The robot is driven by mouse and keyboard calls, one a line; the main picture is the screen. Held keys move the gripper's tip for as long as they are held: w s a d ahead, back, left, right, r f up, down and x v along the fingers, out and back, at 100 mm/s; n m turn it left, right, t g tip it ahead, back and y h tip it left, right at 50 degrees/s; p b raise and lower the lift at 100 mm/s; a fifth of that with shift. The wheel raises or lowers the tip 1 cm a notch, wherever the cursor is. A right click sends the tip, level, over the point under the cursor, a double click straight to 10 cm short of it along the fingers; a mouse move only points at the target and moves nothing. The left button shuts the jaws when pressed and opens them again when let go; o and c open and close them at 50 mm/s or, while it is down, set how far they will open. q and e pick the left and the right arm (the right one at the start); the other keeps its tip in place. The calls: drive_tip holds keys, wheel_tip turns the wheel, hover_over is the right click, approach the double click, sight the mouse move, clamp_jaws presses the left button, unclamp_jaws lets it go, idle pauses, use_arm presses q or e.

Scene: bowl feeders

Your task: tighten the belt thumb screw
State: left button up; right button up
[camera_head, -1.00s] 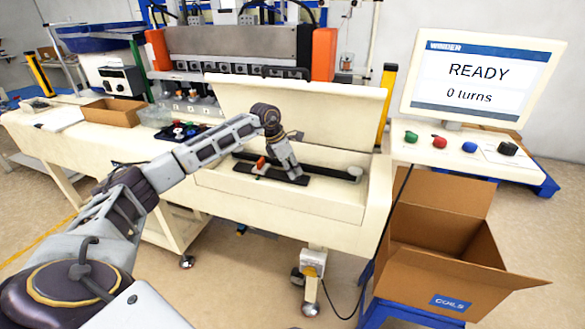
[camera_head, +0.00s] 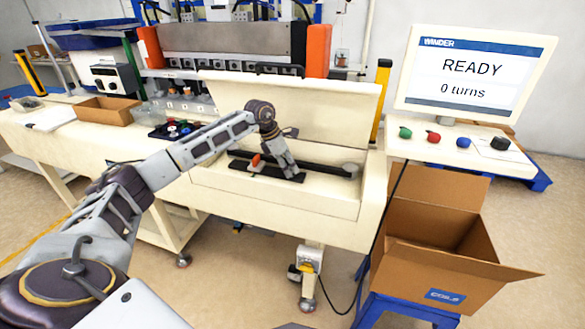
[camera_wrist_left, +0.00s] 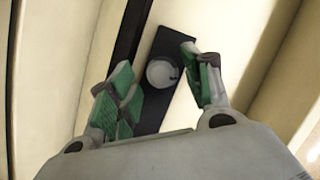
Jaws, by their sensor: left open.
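A round, pale grey knob, seemingly the belt thumb screw (camera_wrist_left: 162,74), sits on a dark plate (camera_wrist_left: 153,108) in the left wrist view. My left gripper (camera_wrist_left: 157,62) is open, with its green-padded fingers on either side of the knob and gaps showing between. In the head view my left gripper (camera_head: 293,174) points down into the open trough of the cream machine, at the right end of the dark plate (camera_head: 268,171). The knob is hidden there behind the gripper. A black belt (camera_head: 320,166) runs behind it to a round grey pulley (camera_head: 351,170). My right gripper is not in view.
The raised cream lid (camera_head: 300,105) stands behind the gripper. An orange part (camera_head: 256,160) sits left of it on the plate. A screen (camera_head: 474,75) reads READY, 0 turns. Several buttons (camera_head: 433,137) and an open cardboard box (camera_head: 440,265) are at the right.

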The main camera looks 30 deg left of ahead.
use_arm(q)
drive_tip(key=shift+f+n, duration=0.1)
drive_tip(key=shift+n, duration=0.3)
drive_tip(key=shift+n+t+y+b, duration=0.3)
drive_tip(key=shift+n+b, duration=0.1)
drive_tip(key=shift+n, duration=0.2)
drive_tip(key=shift+d+n+y, duration=0.1)
drive_tip(key=shift+n+y, duration=0.2)
drive_tip(key=shift+n, duration=0.4)
drive_tip(key=shift+d+n+t+y+b, duration=0.15)
drive_tip(key=shift+n+y+b, duration=0.25)
drive_tip(key=shift+n, duration=0.7)
drive_tip(key=shift+d+n+t+y+b, duration=0.15)
drive_tip(key=shift+n+y+b, duration=0.2)
drive_tip(key=shift+n, duration=0.75)
